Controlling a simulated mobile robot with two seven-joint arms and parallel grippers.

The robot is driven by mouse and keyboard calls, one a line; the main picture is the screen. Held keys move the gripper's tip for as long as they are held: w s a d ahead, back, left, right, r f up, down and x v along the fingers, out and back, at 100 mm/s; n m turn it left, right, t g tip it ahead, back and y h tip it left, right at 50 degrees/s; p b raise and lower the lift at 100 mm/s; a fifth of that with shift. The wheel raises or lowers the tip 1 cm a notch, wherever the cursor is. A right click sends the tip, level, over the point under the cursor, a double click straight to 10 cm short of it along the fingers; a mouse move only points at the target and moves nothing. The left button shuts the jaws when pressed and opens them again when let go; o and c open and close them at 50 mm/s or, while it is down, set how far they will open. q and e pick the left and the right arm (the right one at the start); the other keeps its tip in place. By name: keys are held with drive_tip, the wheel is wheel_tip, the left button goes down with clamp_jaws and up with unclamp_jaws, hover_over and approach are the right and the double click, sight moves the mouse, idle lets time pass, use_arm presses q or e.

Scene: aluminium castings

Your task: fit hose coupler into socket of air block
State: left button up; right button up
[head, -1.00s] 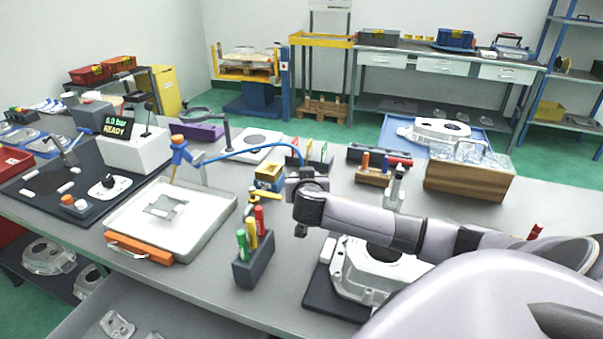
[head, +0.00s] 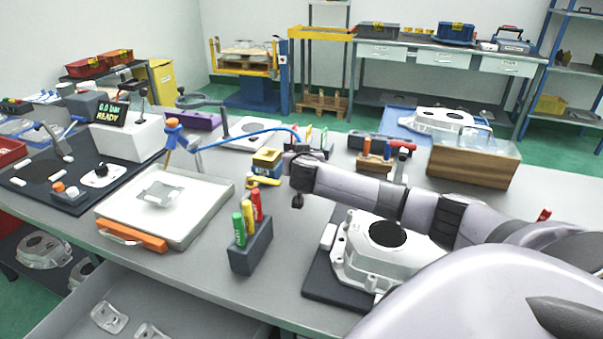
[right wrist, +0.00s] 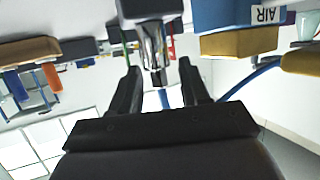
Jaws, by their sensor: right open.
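The air block (head: 267,163), with a yellow top and a blue front, stands on the bench just left of my right gripper. In the right wrist view, which is upside down, its blue "AIR" face (right wrist: 240,15) is at the upper right. The metallic hose coupler (right wrist: 155,50) meets a dark block (right wrist: 150,8) and lies in line with the gap between my right gripper's fingers (right wrist: 160,80). Those fingers are open; I cannot tell whether they touch it. The blue hose (head: 245,131) arches over to that spot. In the head view the fingertips are hidden. My left gripper is not in view.
A dark holder with coloured markers (head: 250,245) stands in front of the right arm. A white tray (head: 205,215) lies to the left. A casting (head: 385,255) on a dark mat lies below the forearm, and a wooden box (head: 470,165) stands behind it.

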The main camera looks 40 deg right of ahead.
clamp_jaws()
drive_tip(key=shift+r, duration=0.1)
